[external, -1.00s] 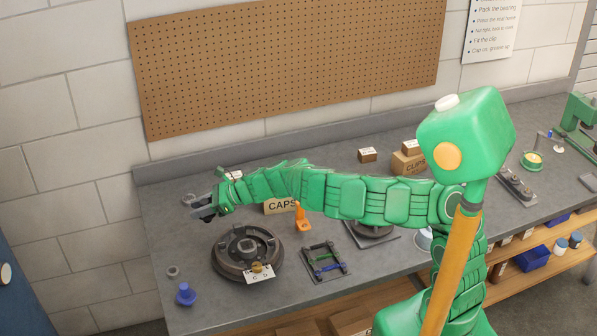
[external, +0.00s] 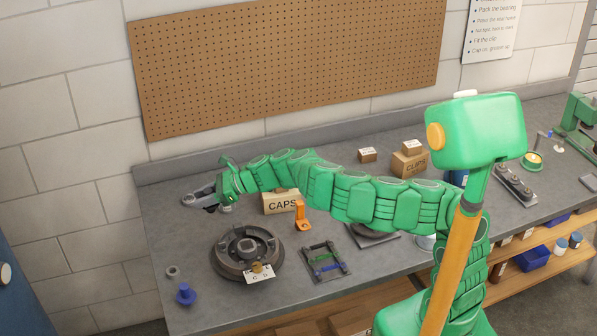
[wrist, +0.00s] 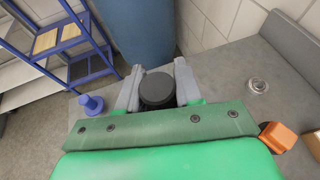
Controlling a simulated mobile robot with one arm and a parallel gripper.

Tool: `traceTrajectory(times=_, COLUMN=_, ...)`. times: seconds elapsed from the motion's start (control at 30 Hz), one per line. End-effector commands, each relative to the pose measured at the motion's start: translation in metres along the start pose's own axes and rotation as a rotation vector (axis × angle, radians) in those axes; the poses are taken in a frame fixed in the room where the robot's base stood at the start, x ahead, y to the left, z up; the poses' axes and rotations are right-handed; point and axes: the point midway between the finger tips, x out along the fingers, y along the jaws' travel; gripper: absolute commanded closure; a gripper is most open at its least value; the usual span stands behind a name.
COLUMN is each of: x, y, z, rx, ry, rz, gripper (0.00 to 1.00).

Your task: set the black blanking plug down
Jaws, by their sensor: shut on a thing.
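The black blanking plug (wrist: 157,88) shows as a dark round disc between the two grey fingers in the wrist view. My gripper (wrist: 156,84) is shut on it. In the external view my gripper (external: 198,199) is over the far left part of the grey bench, left of the CAPS box (external: 281,201). The plug is hard to make out there among the fingers. I cannot tell how high it is above the bench.
A dark round hub (external: 246,250) with a small card sits on the bench. A blue knobbed piece (external: 185,294) and a small grey ring (external: 172,271) lie at front left. An orange bracket (external: 302,217) and a small frame (external: 323,260) are to the right. Front-left bench is mostly clear.

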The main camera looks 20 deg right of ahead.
Motion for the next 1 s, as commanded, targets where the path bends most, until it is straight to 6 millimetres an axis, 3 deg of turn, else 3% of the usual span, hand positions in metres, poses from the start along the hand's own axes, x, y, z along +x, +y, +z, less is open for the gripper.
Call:
traceTrajectory(times=0.1, x=-0.007, y=-0.004, z=0.012, rx=0.001, ry=0.000, rz=-0.005, gripper=0.98)
traceTrajectory(times=0.47, x=-0.059, y=-0.080, z=-0.016, rx=0.050, ry=0.006, rz=-0.109, gripper=0.98)
traceTrajectory(times=1.0, x=-0.196, y=-0.212, z=-0.077, rx=0.146, ry=0.011, rz=-0.327, gripper=0.98)
